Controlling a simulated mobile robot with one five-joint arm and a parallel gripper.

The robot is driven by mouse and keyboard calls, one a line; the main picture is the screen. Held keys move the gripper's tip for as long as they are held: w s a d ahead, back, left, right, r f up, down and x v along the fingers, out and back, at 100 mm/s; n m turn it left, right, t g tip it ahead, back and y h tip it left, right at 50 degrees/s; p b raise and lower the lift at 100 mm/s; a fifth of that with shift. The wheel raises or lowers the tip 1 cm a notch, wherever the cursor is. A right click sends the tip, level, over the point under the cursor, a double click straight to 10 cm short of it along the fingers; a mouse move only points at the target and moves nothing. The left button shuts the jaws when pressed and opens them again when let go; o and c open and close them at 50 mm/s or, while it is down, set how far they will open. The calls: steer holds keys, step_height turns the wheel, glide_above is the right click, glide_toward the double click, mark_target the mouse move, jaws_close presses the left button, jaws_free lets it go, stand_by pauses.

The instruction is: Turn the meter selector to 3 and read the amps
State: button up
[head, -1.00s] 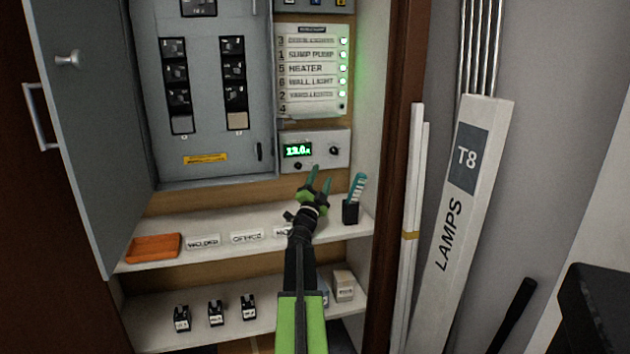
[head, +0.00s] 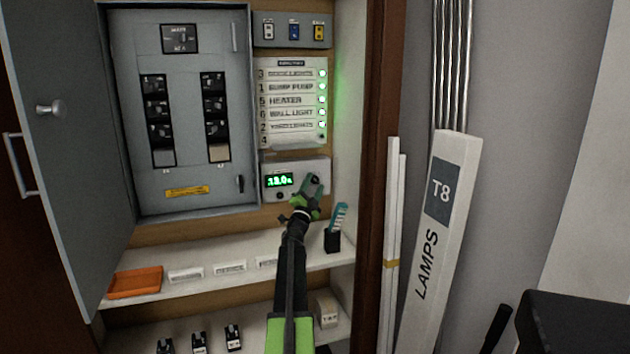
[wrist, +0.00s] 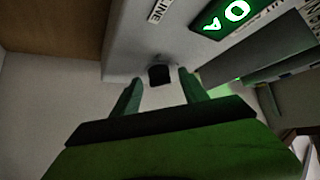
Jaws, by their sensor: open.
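The meter (head: 269,170) is a pale box below the circuit list. Its green display (head: 279,180) reads about 13.0 A; part of it also shows in the wrist view (wrist: 222,17). My gripper (head: 311,184) is open in front of the meter's right side, over the dark selector knob there, which it mostly hides. In the wrist view a dark knob (wrist: 159,74) sits ahead, between the two open green fingers, with a small gap to each side. I cannot read the selector's position or tell whether the fingers touch it.
The circuit list (head: 292,101) has several green lights. A grey breaker panel (head: 185,60) with its door (head: 65,150) open is on the left. The shelf below holds an orange tray (head: 135,283), labels and a dark cup (head: 332,240) with a teal item. A lamp box (head: 445,210) stands right.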

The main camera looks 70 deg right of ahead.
steer(key=shift+d, duration=0.15)
steer(key=shift+c, duration=0.2)
jaws_close()
steer(key=shift+r, duration=0.1)
steer(key=shift+w+r+m+g+y+p, duration=0.1)
steer(key=shift+r+m+g+y+p, duration=0.3)
steer(key=shift+m+p, duration=0.65)
steer(key=m+p, duration=0.1)
steer(key=m+g+y+p, duration=0.1)
steer(key=p, duration=0.1)
steer(key=shift+r+y+p, duration=0.2)
steer(key=shift+y+p, duration=0.1)
steer(key=m+y+p, duration=0.1)
steer(key=m+p, duration=0.1)
steer(key=p, duration=0.2)
steer(key=shift+m+g+y, duration=0.25)
steer(key=shift+g+y, duration=0.05)
steer(key=shift+y, duration=0.1)
steer(key=shift+m+y+p, duration=0.4)
steer(key=shift+y+p, duration=0.1)
steer(key=shift+p, duration=0.3)
steer(key=shift+f, duration=0.15)
